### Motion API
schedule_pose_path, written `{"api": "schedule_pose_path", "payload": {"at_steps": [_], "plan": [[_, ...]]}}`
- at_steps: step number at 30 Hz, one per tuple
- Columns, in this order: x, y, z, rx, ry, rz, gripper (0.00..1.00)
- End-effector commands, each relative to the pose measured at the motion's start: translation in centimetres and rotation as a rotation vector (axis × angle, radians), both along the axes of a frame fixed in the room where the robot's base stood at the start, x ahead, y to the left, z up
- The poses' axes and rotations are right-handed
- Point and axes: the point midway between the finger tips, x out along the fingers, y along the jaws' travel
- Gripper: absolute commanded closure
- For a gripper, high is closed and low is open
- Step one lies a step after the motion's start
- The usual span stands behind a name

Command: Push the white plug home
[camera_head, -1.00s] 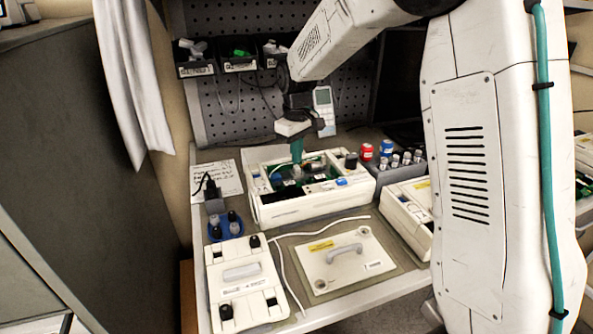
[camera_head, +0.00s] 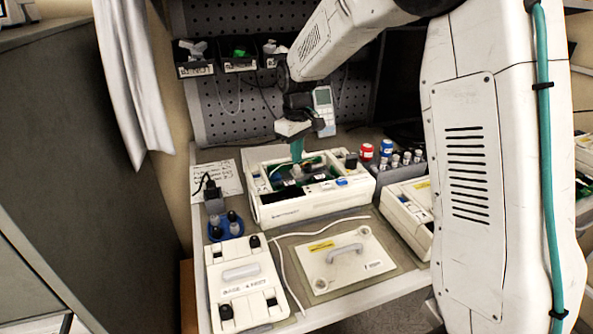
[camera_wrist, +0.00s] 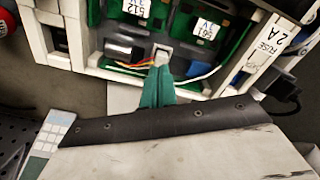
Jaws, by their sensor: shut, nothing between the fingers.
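The white plug (camera_wrist: 162,53) sits at the near edge of a green circuit board inside the opened pump (camera_wrist: 110,70), with red and yellow wires running from it. My gripper (camera_wrist: 161,68) has its teal fingers closed together, with the tips at or against the plug's near end; I cannot tell whether they touch. How deep the plug sits in its socket cannot be seen. In the head view, my gripper (camera_head: 297,161) points down into the opened pump (camera_head: 310,204). The plug is too small to make out there.
A dark cylinder (camera_wrist: 124,49) and a white cable (camera_wrist: 190,82) lie close to the fingers. A cover with a handle (camera_head: 345,262) and another panel (camera_head: 243,284) lie in front of the pump. A second pump (camera_head: 408,210) stands to its right.

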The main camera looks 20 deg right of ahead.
Motion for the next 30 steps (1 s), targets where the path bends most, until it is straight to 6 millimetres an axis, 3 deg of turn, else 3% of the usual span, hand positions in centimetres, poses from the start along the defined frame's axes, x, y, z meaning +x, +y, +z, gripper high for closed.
{"api": "schedule_pose_path", "payload": {"at_steps": [30], "plan": [[0.0, 0.0, -1.2, 0.0, 0.001, 0.0, 1.0]]}}
